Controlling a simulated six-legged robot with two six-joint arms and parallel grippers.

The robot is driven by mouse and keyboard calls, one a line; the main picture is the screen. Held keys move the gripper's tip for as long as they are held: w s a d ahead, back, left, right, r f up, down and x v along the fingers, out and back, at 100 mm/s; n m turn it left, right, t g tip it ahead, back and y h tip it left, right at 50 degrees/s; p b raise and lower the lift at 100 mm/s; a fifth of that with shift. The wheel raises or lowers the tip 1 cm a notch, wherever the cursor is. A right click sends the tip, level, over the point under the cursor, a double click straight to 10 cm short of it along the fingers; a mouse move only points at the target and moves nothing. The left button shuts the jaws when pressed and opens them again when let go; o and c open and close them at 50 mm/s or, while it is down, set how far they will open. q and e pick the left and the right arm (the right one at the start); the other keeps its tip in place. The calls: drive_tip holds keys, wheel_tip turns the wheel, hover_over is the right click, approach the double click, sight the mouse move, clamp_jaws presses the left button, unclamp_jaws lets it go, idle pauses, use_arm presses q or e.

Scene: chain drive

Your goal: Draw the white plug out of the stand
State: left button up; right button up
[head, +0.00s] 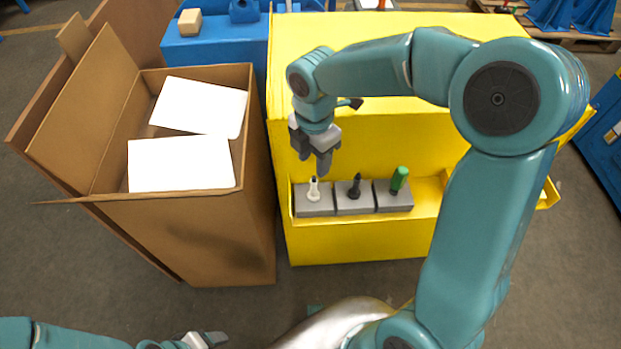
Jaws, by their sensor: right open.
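The white plug (314,188) stands upright in the leftmost grey block of the stand (314,207), on the yellow bench's front shelf. A black plug (355,187) and a green plug (399,179) stand in the two blocks to its right; the green one leans a little. My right gripper (323,169) is open and points down just above the white plug, with its fingertips close to the plug's top. I cannot tell whether they touch it. My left gripper (207,341) is low at the bottom edge, far from the stand, and partly cut off; its jaws are unclear.
An open cardboard box (200,240) with white sheets in it stands left of the yellow bench (360,240). A blue bench (215,48) is behind the box. The bench's raised back wall rises behind the stand. Grey floor is free in front.

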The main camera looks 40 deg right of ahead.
sight(314, 181)
wheel_tip(314, 181, down, 12)
drive_tip(key=shift+r+b, duration=0.25)
drive_tip(key=shift+b, duration=0.55)
drive_tip(key=shift+d, duration=0.1)
clamp_jaws()
drive_tip(key=shift+r, duration=0.1)
